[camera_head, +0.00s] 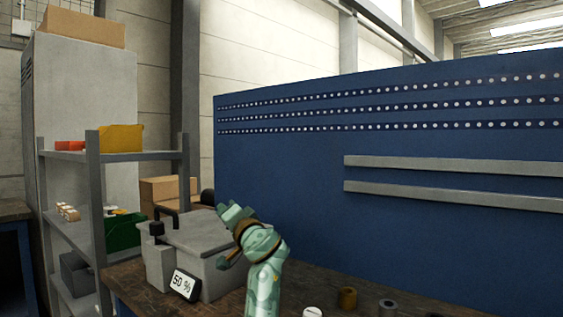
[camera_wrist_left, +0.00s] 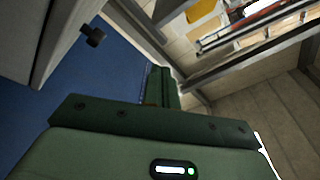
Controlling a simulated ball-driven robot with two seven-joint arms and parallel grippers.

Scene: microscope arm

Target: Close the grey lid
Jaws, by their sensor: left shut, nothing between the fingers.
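A grey box (camera_head: 215,272) stands on the wooden workbench in the head view. Its flat grey lid (camera_head: 200,232) lies across the top, slightly sloped; I cannot tell whether it is fully down. A black knob (camera_head: 157,229) sits at the box's left end. A black knob on a grey part also shows at the upper left of the left wrist view (camera_wrist_left: 92,36). My left gripper (camera_head: 228,211) is shut and empty, at the right side of the lid; whether it touches is unclear. Its green fingers show in the left wrist view (camera_wrist_left: 160,87). My right gripper is out of view.
A "50 %" sign (camera_head: 185,284) stands at the box's front. A brass ring (camera_head: 347,298) and a grey ring (camera_head: 388,307) lie on the workbench (camera_head: 135,280) to the right. A blue panel (camera_head: 290,185) rises behind, and a grey shelf (camera_head: 93,195) stands left.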

